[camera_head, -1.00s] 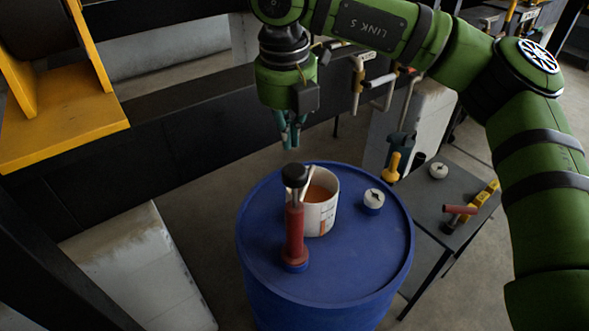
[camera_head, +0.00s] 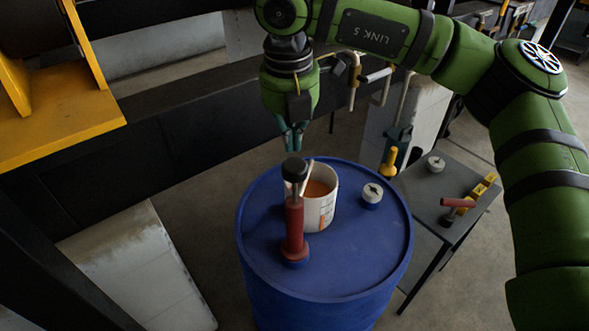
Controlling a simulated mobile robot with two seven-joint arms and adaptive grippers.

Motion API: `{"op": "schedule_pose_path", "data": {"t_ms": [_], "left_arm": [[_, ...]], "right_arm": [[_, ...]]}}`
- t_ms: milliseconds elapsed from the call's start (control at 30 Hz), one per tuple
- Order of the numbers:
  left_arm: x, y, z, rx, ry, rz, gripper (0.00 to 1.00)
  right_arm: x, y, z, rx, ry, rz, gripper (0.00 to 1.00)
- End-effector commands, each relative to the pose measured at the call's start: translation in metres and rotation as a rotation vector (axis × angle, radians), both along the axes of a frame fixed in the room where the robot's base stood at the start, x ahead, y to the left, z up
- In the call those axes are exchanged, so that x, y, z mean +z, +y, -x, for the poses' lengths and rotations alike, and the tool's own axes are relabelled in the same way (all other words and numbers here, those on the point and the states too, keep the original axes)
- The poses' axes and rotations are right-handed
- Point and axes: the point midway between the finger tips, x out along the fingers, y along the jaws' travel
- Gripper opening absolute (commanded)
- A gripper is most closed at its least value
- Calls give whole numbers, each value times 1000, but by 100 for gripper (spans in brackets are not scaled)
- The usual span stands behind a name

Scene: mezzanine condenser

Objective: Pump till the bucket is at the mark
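A red hand pump (camera_head: 294,226) stands upright on the blue drum (camera_head: 345,272). Its black knob (camera_head: 294,169) is raised, with a short length of rod showing below it. Behind it to the right is a white bucket (camera_head: 325,212) with orange liquid (camera_head: 317,189) inside, below the rim. An orange-red strip (camera_head: 322,221) shows on the bucket's outer wall. A pale spout passes from the pump to the bucket. My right gripper (camera_head: 292,149) points down with its fingertips together, just above the knob; contact cannot be told. My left gripper is not in view.
A white round gauge-like item (camera_head: 372,195) sits on the drum right of the bucket. A small dark table (camera_head: 425,195) at right holds another one and a red-handled tool (camera_head: 457,204). A yellow-handled item (camera_head: 390,161) stands behind the drum. A dark beam runs behind.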

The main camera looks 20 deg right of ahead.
Motion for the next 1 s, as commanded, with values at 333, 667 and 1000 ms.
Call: {"op": "schedule_pose_path", "data": {"t_ms": [333, 667, 1000], "left_arm": [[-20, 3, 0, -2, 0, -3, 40], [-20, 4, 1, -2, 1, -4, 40], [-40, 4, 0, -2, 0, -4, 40]], "right_arm": [[-45, -3, -3, 1, 2, 1, 0], [-50, -3, -4, 1, 1, 0, 0], [-70, -3, -4, 1, 3, 1, 0]]}}
